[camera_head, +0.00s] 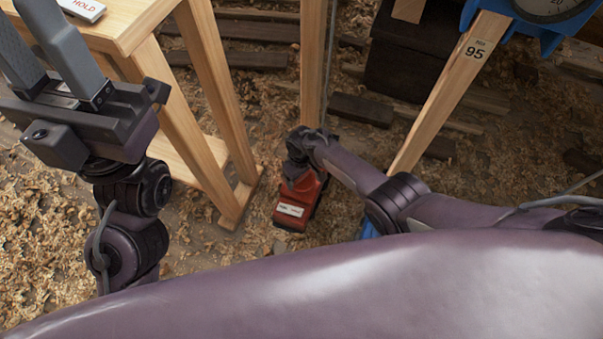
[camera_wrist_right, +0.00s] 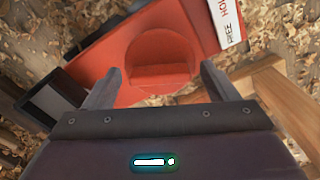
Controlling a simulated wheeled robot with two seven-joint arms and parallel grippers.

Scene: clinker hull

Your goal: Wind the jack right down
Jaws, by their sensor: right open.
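The jack is a red body (camera_head: 297,205) with a white label, low on the shaving-strewn floor in the head view. In the right wrist view its red body (camera_wrist_right: 188,22) has a round red part with a recess, and a label reading FREE and partly another word. My right gripper (camera_wrist_right: 160,72) is open, with its two fingers apart on either side of the round part; I cannot tell if they touch it. In the head view my right wrist hides part of the jack. My left gripper (camera_head: 36,50) is open and empty at upper left, away from the jack.
A wooden stand (camera_head: 135,22) with a HOLD card (camera_head: 83,8) is at upper left. Its legs stand close left of the jack. A wooden post (camera_head: 312,60) rises behind. A leg marked 95 (camera_head: 452,95) and blue frame are at right. A dark box (camera_head: 410,60) stands behind.

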